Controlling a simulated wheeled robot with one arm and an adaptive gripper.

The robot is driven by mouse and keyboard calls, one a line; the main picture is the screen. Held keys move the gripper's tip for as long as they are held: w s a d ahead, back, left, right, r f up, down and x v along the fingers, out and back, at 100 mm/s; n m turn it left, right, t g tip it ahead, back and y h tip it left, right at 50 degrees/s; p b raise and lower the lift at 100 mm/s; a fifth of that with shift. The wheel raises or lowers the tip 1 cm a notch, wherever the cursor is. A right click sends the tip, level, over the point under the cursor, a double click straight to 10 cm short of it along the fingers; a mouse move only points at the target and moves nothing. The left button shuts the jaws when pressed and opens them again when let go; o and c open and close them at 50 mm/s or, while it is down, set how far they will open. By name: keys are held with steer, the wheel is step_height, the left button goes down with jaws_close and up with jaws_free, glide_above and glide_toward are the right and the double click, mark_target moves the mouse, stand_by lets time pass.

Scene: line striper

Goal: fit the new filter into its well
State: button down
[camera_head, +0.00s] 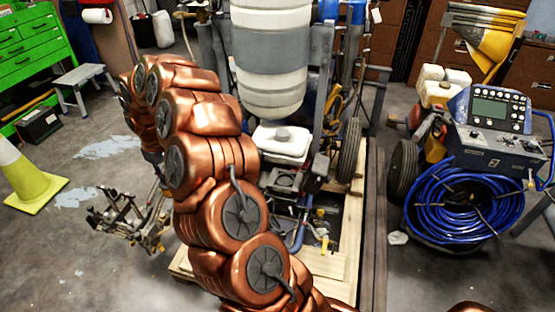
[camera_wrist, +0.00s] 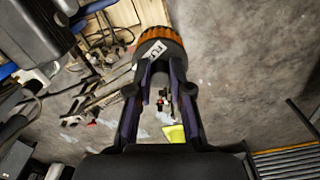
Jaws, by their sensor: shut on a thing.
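The filter (camera_wrist: 160,38), a round orange pleated body with a dark end cap and a white label, is in the wrist view. My gripper (camera_wrist: 158,62) is shut on it, with its two dark fingers at the cap end. In the head view my copper arm hides the gripper and filter. The line striper (camera_head: 272,55) stands on a wooden pallet, with a big white tank on top and a smaller white container (camera_head: 282,140) below. I cannot make out the filter's well for certain; a grey square-framed part (camera_head: 285,178) sits under the container. The filter is apart from the machine.
A blue hose reel with a control panel (camera_head: 490,112) stands right of the pallet. A yellow-green cone (camera_head: 28,180), a small step stool (camera_head: 82,78) and a green tool cabinet (camera_head: 32,45) are at left.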

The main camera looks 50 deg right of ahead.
steer(key=s+d+f+n+b, duration=0.1)
steer(key=d+f+b, duration=0.15)
steer(key=d, duration=0.55)
steer(key=s+d+f+b, duration=0.1)
steer(key=d+f, duration=0.2)
steer(key=d, duration=0.5)
steer(key=s+d+f+n+b, duration=0.1)
steer(key=s+d+f+b, duration=0.15)
steer(key=d, duration=0.55)
steer(key=s+d+f+n+b, duration=0.25)
steer(key=s+d, duration=0.25)
steer(key=d, duration=0.4)
steer(key=s+d+f+n+b, duration=0.1)
steer(key=s+d+f+b, duration=0.1)
steer(key=s+d+f, duration=0.5)
steer(key=shift+w+d+f+b, duration=0.35)
steer(key=shift+d+f+b, duration=0.15)
steer(key=shift+d+f, duration=0.1)
steer(key=shift+w+d+f+b, duration=0.35)
steer(key=shift+d+f+b, duration=0.1)
steer(key=shift+d+f, duration=0.1)
steer(key=shift+s+f+b, duration=0.1)
steer(key=shift+f+b, duration=0.25)
steer(key=shift+f, duration=1.1)
steer(key=c, duration=1)
jaws_free()
steer(key=shift+o, duration=0.3)
steer(key=shift+o, duration=1.4)
